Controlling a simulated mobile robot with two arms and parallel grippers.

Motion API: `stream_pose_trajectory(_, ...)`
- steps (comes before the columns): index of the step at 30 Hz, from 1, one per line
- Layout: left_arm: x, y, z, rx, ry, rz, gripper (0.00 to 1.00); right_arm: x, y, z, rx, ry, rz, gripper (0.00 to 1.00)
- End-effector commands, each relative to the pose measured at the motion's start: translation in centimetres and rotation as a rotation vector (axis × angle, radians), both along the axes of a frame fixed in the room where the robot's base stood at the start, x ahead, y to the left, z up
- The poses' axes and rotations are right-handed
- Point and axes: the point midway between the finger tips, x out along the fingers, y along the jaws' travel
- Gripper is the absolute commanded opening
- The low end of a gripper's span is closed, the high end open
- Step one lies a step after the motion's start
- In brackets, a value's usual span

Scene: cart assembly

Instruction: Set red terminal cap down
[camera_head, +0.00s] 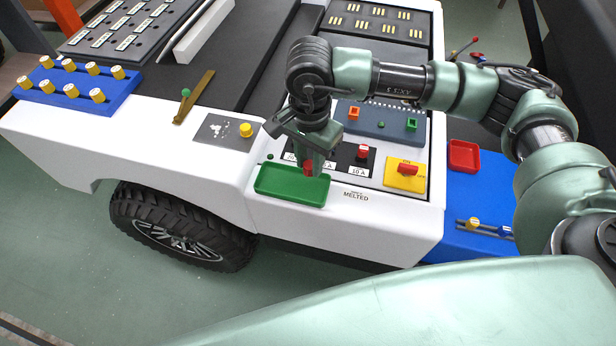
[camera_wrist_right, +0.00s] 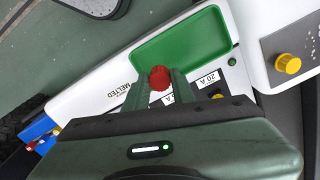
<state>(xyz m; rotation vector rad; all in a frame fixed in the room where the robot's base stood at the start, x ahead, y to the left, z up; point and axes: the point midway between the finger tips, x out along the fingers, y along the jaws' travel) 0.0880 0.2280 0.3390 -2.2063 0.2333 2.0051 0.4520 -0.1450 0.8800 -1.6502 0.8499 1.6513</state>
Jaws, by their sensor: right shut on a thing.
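A red terminal cap (camera_head: 308,169) is between the fingertips of my right gripper (camera_head: 314,165). The cap also shows in the right wrist view (camera_wrist_right: 160,76), with a finger on each side of it. My right gripper is shut on it and points down at the back edge of a shallow green tray (camera_head: 275,182). In the right wrist view the green tray (camera_wrist_right: 195,42) looks empty, and the cap overlaps its near edge. I cannot tell whether the cap touches the tray. My left gripper is not in view.
Another red cap (camera_head: 363,151) stands on the black fuse panel right of the gripper. A yellow plate (camera_head: 405,177) with a red switch is farther right. A yellow knob (camera_head: 246,130) is left, and an empty red tray (camera_head: 463,154) sits on the blue surface.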

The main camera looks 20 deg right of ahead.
Motion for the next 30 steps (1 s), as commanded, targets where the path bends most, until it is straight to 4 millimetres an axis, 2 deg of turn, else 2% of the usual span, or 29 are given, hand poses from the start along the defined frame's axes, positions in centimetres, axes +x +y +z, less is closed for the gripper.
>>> stream_pose_trajectory(3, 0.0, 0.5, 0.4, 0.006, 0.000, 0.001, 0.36, -0.1, 0.0, -2.1, 0.000, 0.002, -0.001, 0.00)
stream_pose_trajectory(11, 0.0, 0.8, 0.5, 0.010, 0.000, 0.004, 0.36, 0.0, 0.0, -4.1, -0.001, 0.001, -0.002, 0.00)
stream_pose_trajectory(18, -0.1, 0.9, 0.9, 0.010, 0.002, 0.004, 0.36, 0.0, 0.0, -7.4, -0.001, 0.001, -0.002, 0.00)
stream_pose_trajectory(30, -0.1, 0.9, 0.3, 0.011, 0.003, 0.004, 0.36, 0.0, 0.0, -8.0, 0.000, -0.001, -0.002, 0.00)
